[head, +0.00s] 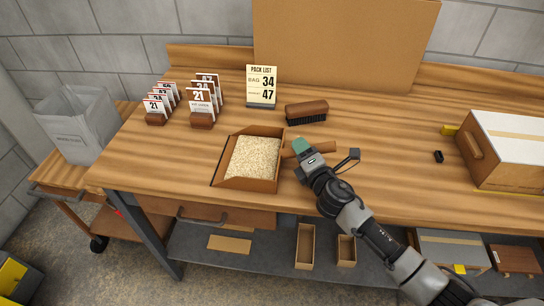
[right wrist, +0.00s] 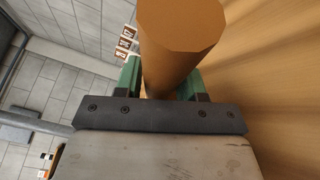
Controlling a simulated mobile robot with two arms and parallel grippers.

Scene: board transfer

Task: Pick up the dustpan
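The dustpan (head: 227,160) is a brown open pan on the workbench, holding a bed of pale grains (head: 254,158). Its brown handle (head: 325,148) points right, toward my right arm. My right gripper (head: 301,147), with green fingers, is at this handle in the head view. In the right wrist view the thick brown handle (right wrist: 180,55) stands between the two green fingers (right wrist: 163,80) and hides part of them. Whether both fingers press on it cannot be told. My left gripper is not in view.
A dark-bristled brush (head: 306,112) lies behind the dustpan. A pack list sign (head: 262,86) and several numbered cards (head: 202,103) stand at the back left. A grey bin (head: 76,125) is at far left. A cardboard box (head: 505,150) sits at right.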

